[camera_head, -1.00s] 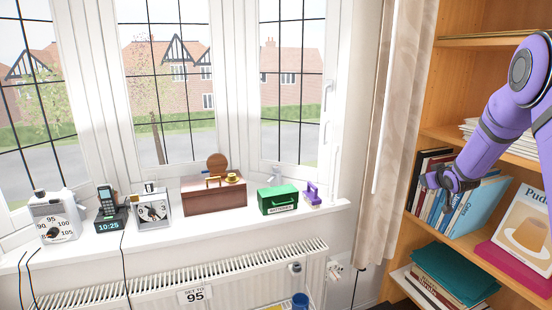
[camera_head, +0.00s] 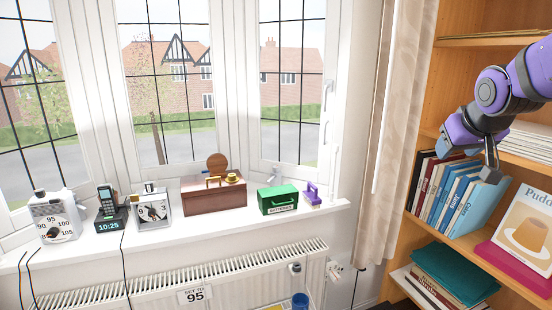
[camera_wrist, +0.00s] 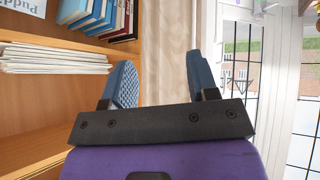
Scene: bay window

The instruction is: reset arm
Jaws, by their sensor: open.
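My purple arm reaches in from the right in the head view. My gripper (camera_head: 468,153) is in front of the bookcase, by the row of upright books (camera_head: 450,190). In the wrist view my gripper (camera_wrist: 160,75) shows two blue fingers standing well apart. Nothing is between them except the view of the curtain and bookcase edge behind. The gripper is open and empty.
The wooden bookcase (camera_head: 428,100) holds books and paper stacks near my arm. A curtain (camera_head: 385,140) hangs beside it. The sill (camera_head: 335,205) carries a wooden box (camera_head: 213,200), a green box (camera_head: 277,201), a phone (camera_head: 107,203) and dials. Open air lies before the window.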

